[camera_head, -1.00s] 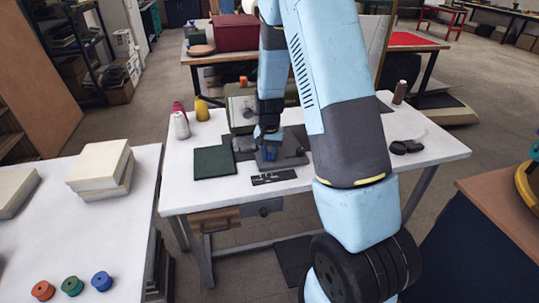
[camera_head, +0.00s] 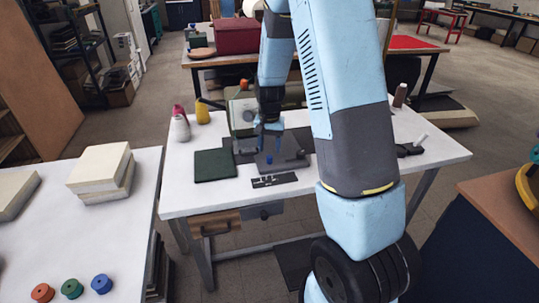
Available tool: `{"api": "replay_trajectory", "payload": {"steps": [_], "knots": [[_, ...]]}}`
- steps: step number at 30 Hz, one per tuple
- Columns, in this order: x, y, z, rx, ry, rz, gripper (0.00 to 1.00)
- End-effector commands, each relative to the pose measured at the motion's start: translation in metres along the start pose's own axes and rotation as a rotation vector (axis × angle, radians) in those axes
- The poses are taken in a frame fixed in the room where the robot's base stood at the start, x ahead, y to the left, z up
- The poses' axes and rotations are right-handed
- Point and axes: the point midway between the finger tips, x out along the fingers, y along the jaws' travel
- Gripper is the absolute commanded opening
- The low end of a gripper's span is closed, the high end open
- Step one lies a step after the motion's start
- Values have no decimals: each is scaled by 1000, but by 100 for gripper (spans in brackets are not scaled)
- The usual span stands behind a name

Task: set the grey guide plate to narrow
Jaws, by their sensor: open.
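A grey plate (camera_head: 287,160), which looks like the guide plate, lies at the front of the green machine (camera_head: 240,108) on the white table. My gripper (camera_head: 269,136) points down above the plate, open, with a visible gap to the blue piece. My arm hides part of the machine and the table to its right.
A dark green square (camera_head: 214,165) lies left of the plate. A yellow bottle (camera_head: 202,112) and a pale cone with a red one behind (camera_head: 181,125) stand at back left. A dark object (camera_head: 410,149) lies at the right. The left table holds pale blocks (camera_head: 100,170).

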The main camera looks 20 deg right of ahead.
Motion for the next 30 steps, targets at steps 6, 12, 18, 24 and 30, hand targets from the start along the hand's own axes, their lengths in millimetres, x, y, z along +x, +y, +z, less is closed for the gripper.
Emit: {"api": "replay_trajectory", "payload": {"steps": [6, 12, 18, 24, 30], "knots": [[-45, -1, -1, 0, 4, -2, 51], [-73, -1, -1, 1, 2, -1, 51], [-84, 0, 0, 1, 0, 0, 51], [-85, 0, 0, 1, -1, 1, 51], [-85, 0, 0, 1, 0, 0, 51]]}}
